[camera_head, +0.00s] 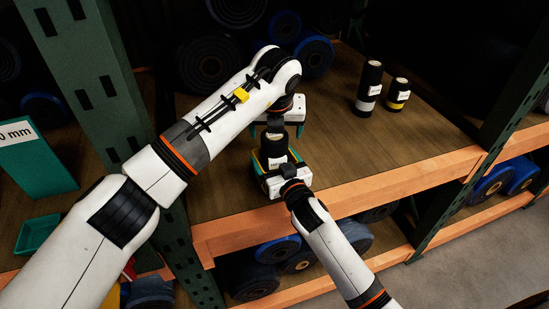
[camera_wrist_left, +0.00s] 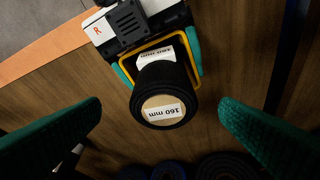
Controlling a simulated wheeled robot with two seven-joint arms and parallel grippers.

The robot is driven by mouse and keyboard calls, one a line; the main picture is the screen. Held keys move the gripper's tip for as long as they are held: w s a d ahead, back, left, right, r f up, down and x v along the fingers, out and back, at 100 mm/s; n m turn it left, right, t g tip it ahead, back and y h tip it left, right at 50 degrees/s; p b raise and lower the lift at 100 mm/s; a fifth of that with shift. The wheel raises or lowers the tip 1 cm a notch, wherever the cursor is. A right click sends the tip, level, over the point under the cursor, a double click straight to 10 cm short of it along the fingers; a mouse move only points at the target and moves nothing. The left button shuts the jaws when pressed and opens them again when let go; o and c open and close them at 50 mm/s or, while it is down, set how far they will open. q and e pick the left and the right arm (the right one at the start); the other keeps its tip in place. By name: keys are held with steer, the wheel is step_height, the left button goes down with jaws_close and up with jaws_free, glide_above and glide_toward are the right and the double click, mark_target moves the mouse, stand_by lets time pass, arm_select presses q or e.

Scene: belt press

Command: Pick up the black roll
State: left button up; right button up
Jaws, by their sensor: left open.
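The black roll (camera_head: 273,146) stands upright near the front edge of the wooden shelf. In the left wrist view the black roll (camera_wrist_left: 166,88) shows its round end, labelled 160 mm, facing the camera. My left gripper (camera_head: 277,129) is open just behind and above it, with its green fingers spread wide to either side and nothing between them. My right gripper (camera_head: 272,172) reaches in from the front, its teal and yellow fingers flanking the roll lower down. It also shows in the left wrist view (camera_wrist_left: 160,62). Whether its fingers touch the roll is unclear.
Two more black rolls, one tall (camera_head: 369,89) and one shorter (camera_head: 396,97), stand to the right on the shelf. Dark and blue rolls (camera_head: 313,55) lie at the back. An orange beam (camera_head: 350,199) edges the shelf, between green uprights (camera_head: 98,85). Clear shelf lies right of the grippers.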

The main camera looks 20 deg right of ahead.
arm_select(q)
steer(key=x, duration=0.8)
steer(key=shift+w+a+f, duration=0.1)
steer(key=shift+w, duration=0.15)
steer(key=c, duration=1.4)
steer(key=shift+w+r, duration=0.1)
steer(key=shift+r, duration=0.3)
steer(key=shift+c, duration=0.5)
step_height(320, 180, up, 9)
steer(key=shift+r, duration=0.2)
arm_select(e)
steer(key=o, duration=0.8)
